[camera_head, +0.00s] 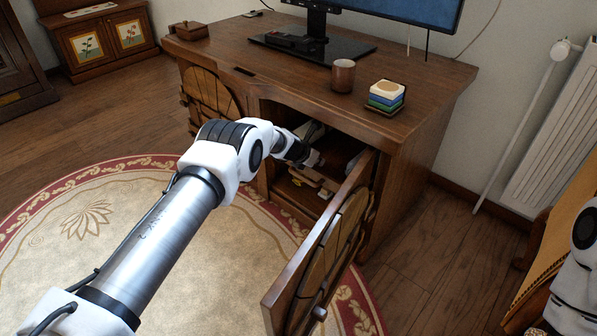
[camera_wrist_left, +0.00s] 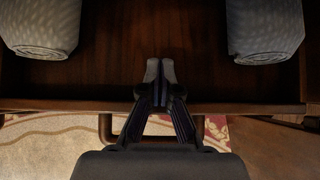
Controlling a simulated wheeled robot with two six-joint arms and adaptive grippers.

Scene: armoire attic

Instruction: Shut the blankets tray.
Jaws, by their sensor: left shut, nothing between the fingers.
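The wooden blankets tray (camera_head: 318,183) shows inside the desk's open right compartment, partly hidden by my left arm. In the left wrist view, the tray's dark wooden floor (camera_wrist_left: 100,85) holds two grey rolled blankets, one at the left (camera_wrist_left: 40,28) and one at the right (camera_wrist_left: 265,30). My left gripper (camera_wrist_left: 160,70) is shut and empty. Its fingertips appear over the tray floor, between the blankets, with the fingers crossing the tray's front edge; contact cannot be told. In the head view, my left gripper (camera_head: 308,160) is at the compartment opening. My right gripper is out of view.
The desk's cabinet door (camera_head: 325,250) stands open toward me, right of my left arm. A mug (camera_head: 343,76) and stacked coasters (camera_head: 386,94) stand on the desktop (camera_head: 435,80). A round rug (camera_head: 80,240) covers the floor. A radiator (camera_head: 555,140) is at the right.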

